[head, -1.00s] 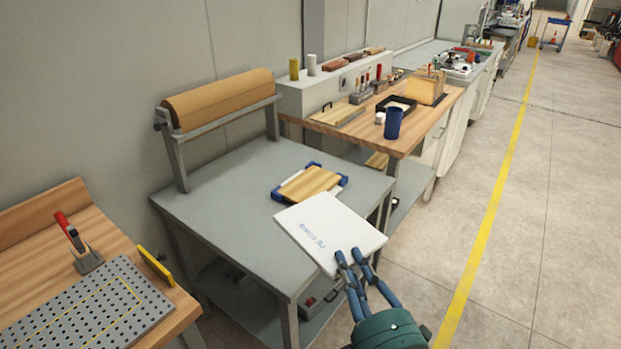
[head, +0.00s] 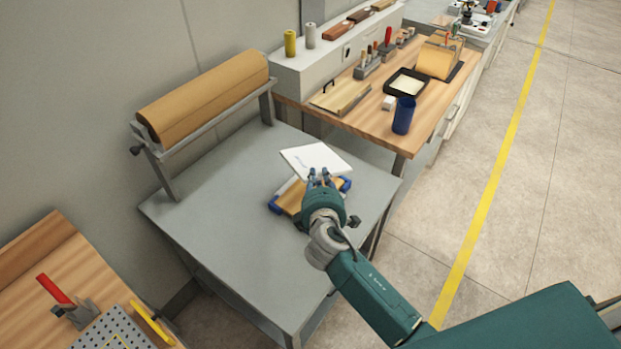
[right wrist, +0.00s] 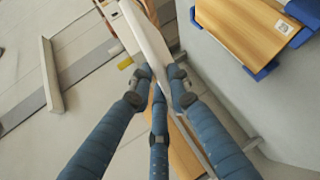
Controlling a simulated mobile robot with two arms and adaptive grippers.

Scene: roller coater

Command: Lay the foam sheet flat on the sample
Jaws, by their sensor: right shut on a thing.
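My right gripper (head: 319,178) is shut on the edge of the white foam sheet (head: 312,158). The sheet is held in the air over the far part of the grey table. The sample, a wooden board (head: 290,200) in a holder with blue corners, lies on the table below, partly hidden by my gripper and the sheet. In the right wrist view the sheet (right wrist: 148,38) shows nearly edge-on between the fingers (right wrist: 158,85), apart from the board (right wrist: 238,28) at upper right. My left gripper is not in view.
The grey table (head: 225,210) has free room left of and in front of the sample. A brown roll (head: 205,98) on a stand rises at its back left. A wooden bench behind holds a blue cup (head: 403,115) and a black tray (head: 408,83).

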